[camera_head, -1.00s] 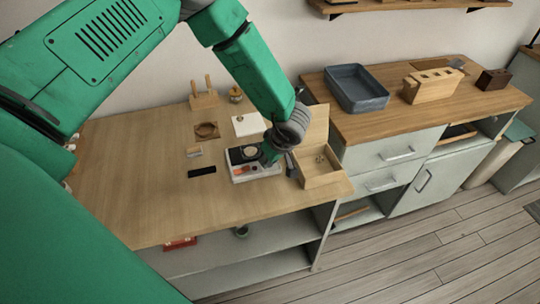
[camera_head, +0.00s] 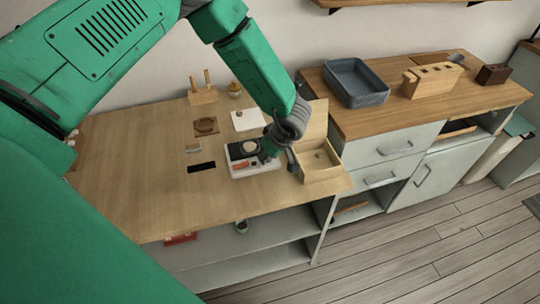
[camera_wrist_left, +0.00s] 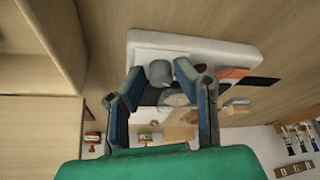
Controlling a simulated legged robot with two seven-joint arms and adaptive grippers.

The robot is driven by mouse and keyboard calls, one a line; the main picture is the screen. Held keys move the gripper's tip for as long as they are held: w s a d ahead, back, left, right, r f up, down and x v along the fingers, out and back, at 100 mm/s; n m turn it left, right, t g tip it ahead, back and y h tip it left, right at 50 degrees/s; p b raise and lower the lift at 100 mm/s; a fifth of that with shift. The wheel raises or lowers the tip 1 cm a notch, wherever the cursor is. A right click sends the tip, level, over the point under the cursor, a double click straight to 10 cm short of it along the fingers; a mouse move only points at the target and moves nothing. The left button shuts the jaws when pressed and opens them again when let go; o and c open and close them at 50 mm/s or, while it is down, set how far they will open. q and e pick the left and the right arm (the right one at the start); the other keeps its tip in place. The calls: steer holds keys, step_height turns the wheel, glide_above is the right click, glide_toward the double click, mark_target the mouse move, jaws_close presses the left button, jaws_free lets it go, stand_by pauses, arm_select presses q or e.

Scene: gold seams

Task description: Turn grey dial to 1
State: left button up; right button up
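A white device (camera_head: 254,172) with a black top plate and a pale round disc stands on the wooden table; it also shows in the left wrist view (camera_wrist_left: 220,50). The grey dial (camera_wrist_left: 160,72) is a short cylinder near the device's edge in the left wrist view. A second small grey part is right beside it. My left gripper (camera_head: 268,152) is over the device's right end. In the left wrist view its blue-grey fingers (camera_wrist_left: 167,78) are apart, on either side of the dial; contact is unclear. Dial markings are not readable. My right gripper is not in view.
An open wooden box (camera_head: 318,173) with a raised lid stands just right of the device. A black strip (camera_head: 202,167) lies left of it, and a white square plate (camera_head: 248,120) lies behind. The table's front left is clear. A blue-grey tray (camera_head: 355,82) sits on the right cabinet.

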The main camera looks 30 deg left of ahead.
arm_select(q)
steer(key=shift+r, duration=0.3)
steer(key=v, duration=1.1)
steer(key=shift+d, duration=0.2)
steer(key=shift+s, duration=0.1)
